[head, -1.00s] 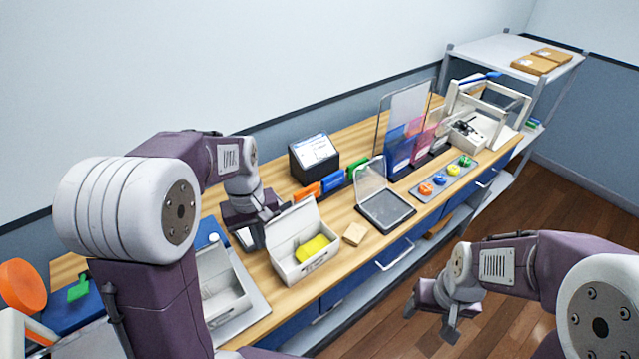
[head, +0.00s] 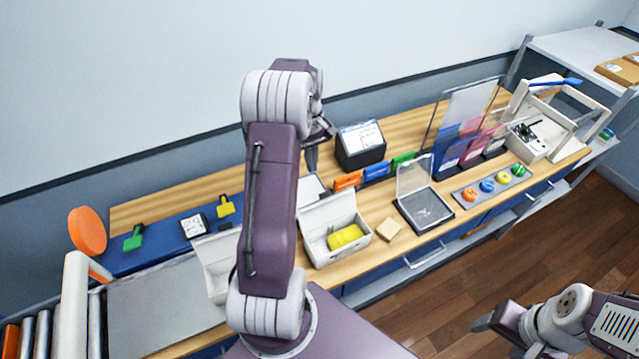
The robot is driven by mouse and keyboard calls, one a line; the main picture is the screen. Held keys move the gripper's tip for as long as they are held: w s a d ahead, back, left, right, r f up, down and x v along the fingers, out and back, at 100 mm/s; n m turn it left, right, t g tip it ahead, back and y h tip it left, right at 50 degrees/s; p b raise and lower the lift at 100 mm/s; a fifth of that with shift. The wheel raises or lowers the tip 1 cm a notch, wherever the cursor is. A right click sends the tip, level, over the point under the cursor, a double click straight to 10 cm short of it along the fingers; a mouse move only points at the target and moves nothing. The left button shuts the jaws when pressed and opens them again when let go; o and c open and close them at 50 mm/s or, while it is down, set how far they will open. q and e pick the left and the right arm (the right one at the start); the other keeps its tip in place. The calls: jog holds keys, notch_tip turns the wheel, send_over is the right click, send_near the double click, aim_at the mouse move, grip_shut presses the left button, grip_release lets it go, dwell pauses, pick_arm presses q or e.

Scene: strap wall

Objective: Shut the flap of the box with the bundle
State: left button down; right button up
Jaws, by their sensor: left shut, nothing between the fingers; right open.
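The white box (head: 322,259) stands on the wooden bench, right of my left arm. A yellow bundle (head: 346,236) lies inside it. Its flap (head: 325,209) is up at the back, so the box is open. My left gripper (head: 313,160) is shut and empty, raised above and behind the flap and apart from it; my own forearm partly hides it. My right gripper (head: 507,340) is open and empty at the lower right, over the floor and away from the bench.
Another open white box (head: 212,268) is partly hidden behind my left arm. A tan block (head: 389,229) and a clear-lidded dark case (head: 425,209) sit right of the bundle box. A dark box-shaped device (head: 361,146) stands behind. Clear upright panels (head: 468,115) stand further right.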

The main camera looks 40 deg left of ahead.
pick_arm(q)
jog(key=s+d+f+p, duration=0.1)
jog(key=d+f+p, duration=0.2)
jog(key=f, duration=0.2)
jog(key=shift+s+d+f, duration=0.3)
jog(key=shift+s, duration=0.1)
jog(key=shift+a, duration=0.1)
